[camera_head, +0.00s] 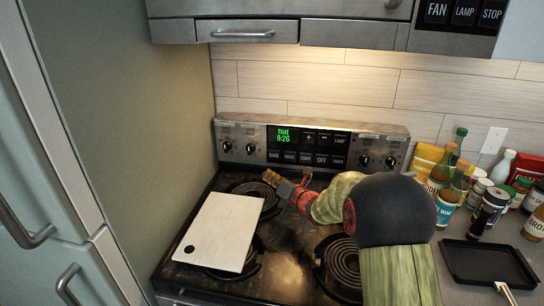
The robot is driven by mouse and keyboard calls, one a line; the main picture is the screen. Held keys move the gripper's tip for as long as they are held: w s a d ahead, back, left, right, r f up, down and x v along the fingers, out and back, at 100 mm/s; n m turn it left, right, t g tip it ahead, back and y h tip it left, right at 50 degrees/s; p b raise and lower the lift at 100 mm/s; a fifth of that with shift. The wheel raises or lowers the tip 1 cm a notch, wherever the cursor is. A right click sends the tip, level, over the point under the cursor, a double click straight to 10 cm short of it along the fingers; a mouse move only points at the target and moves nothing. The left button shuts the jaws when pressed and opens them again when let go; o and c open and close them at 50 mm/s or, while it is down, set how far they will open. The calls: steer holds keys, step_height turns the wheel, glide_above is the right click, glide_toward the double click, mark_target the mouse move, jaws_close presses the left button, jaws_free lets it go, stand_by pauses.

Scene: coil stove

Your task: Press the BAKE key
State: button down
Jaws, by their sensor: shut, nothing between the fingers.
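The stove's black control panel (307,147) stands at the back of the cooktop, with a green display reading TIME 8:26. The BAKE key (274,155) is at the left end of its lower key row; its lettering is small. My gripper (269,177) is shut and empty. It comes in from the right over the rear part of the cooktop, and in the picture its tip shows just below the BAKE key. They appear apart, but the exact gap cannot be told from this view. My forearm hides part of the right side of the cooktop.
A white cutting board (222,232) lies over the left burners. Knobs (227,146) flank the keys. Bottles and jars (488,208) crowd the right counter beside a black tray (487,265). A range hood (300,25) hangs above.

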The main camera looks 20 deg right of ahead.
mark_target(274, 155)
steer(key=shift+w, duration=0.1)
steer(key=shift+w+d+p, duration=0.25)
steer(key=shift+w+d, duration=0.55)
steer(key=shift+w, duration=0.4)
steer(key=shift+w+d+p, duration=0.25)
steer(key=shift+w+d, duration=0.6)
steer(key=shift+w, duration=0.3)
steer(key=shift+w+d+p, duration=0.25)
steer(key=shift+w+d, duration=0.55)
steer(key=shift+w, duration=0.4)
steer(key=shift+w+d, duration=0.1)
steer(key=shift+w+d, duration=0.15)
steer(key=shift+w, duration=0.1)
steer(key=shift+w+d, duration=0.25)
steer(key=shift+w, duration=0.1)
steer(key=shift+s+a, duration=0.5)
steer(key=shift+s, duration=0.25)
steer(key=shift+a, duration=0.1)
